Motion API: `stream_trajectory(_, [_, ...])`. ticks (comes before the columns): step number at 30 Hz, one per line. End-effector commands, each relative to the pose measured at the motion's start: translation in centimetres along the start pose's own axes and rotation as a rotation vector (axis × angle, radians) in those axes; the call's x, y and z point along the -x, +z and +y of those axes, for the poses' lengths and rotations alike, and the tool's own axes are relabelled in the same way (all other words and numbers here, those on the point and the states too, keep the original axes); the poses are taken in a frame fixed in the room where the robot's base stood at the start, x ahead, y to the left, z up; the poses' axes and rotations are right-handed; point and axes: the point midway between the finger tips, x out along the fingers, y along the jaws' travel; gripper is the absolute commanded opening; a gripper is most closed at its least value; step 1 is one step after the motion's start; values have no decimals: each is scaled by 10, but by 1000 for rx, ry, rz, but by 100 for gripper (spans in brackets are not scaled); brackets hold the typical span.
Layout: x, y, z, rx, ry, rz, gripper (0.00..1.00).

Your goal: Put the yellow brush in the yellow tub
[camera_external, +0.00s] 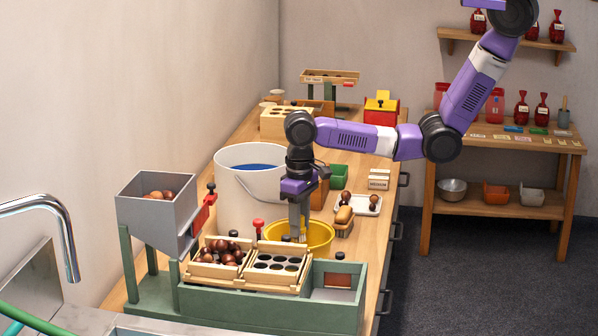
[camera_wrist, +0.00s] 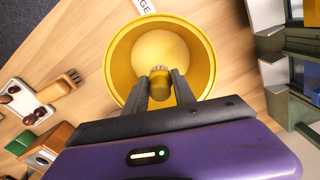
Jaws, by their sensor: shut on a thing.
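The yellow tub (camera_external: 323,237) stands on the wooden bench behind the green sorting frame; in the wrist view its round rim (camera_wrist: 207,48) opens toward me. My gripper (camera_external: 298,232) points straight down at the tub's opening. In the wrist view my gripper (camera_wrist: 160,80) is shut on the yellow brush (camera_wrist: 158,92), whose small bristle end shows between the fingers. The brush shows over the inside of the tub, toward its near side. I cannot tell whether it touches the tub, and my fingers hide much of it.
A large white bucket (camera_external: 235,200) stands left behind the tub. Right of the tub are a wooden brush (camera_external: 343,223) and a white dish (camera_external: 368,209) with chestnuts. A grey hopper (camera_external: 157,213) stands left.

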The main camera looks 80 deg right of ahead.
Motion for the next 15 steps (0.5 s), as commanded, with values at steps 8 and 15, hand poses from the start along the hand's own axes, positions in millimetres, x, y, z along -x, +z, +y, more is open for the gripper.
stream_trajectory(8, [0,0,0,0,0,0,45])
stream_trajectory(15, [0,0,0,0,0,0,57])
